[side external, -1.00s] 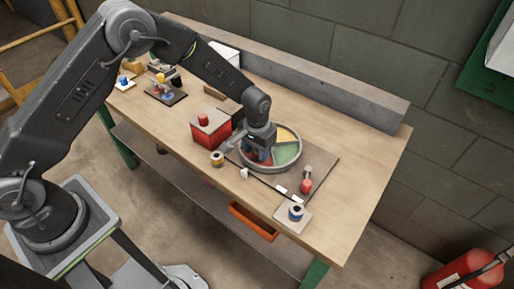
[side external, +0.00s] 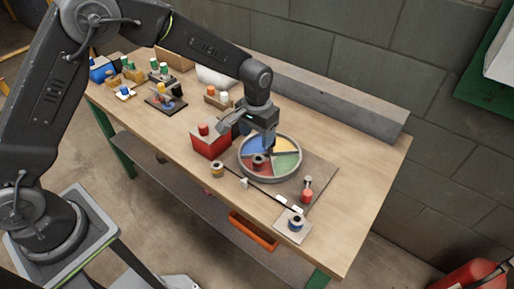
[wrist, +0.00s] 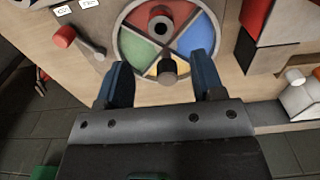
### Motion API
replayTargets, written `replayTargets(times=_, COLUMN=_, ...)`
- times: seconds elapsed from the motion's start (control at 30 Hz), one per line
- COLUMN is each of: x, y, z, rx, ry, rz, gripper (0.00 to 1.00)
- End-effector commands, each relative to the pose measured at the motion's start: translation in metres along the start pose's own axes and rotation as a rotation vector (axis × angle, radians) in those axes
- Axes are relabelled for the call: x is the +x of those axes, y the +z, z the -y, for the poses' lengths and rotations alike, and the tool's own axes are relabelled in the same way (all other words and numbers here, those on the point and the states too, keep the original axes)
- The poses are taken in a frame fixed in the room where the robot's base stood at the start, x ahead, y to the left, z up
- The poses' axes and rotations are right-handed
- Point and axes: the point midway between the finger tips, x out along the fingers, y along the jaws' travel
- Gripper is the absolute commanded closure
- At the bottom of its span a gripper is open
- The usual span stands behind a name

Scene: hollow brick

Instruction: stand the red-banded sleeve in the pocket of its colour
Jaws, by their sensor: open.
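The round tray (side external: 297,170) has blue, yellow, green and red pockets and lies on the bench. The red-banded sleeve (side external: 259,161) stands, apparently upright, in the red pocket (side external: 250,167). In the wrist view the sleeve (wrist: 160,22) shows its dark open top over the red floor. My gripper (side external: 270,150) is above the tray, open and empty. In the wrist view its two blue fingers (wrist: 162,70) are wide apart, clear of the sleeve. A dark-topped post (wrist: 167,68) shows between them near the tray's middle.
A red box (side external: 211,145) stands left of the tray. A yellow-banded spool (side external: 217,168) is near the front edge. A red-ended lever (side external: 306,194) is right of the tray. A blue-banded spool (side external: 296,222) stands on a pad. A long grey beam (side external: 340,108) runs along the back.

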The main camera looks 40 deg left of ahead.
Motion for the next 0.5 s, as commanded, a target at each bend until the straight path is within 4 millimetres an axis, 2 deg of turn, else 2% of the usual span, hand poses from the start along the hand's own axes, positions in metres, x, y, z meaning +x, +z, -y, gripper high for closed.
replayTargets(times=0.1, x=-0.019, y=-0.001, z=0.0, rx=0.0, ry=0.0, rz=-0.003, gripper=0.38)
replayTargets(times=0.2, x=-0.028, y=0.0, z=0.0, rx=0.0, ry=0.0, rz=-0.001, gripper=0.38)
replayTargets(times=0.5, x=-0.037, y=0.001, z=0.001, rx=0.0, ry=0.001, rz=-0.004, gripper=0.38)
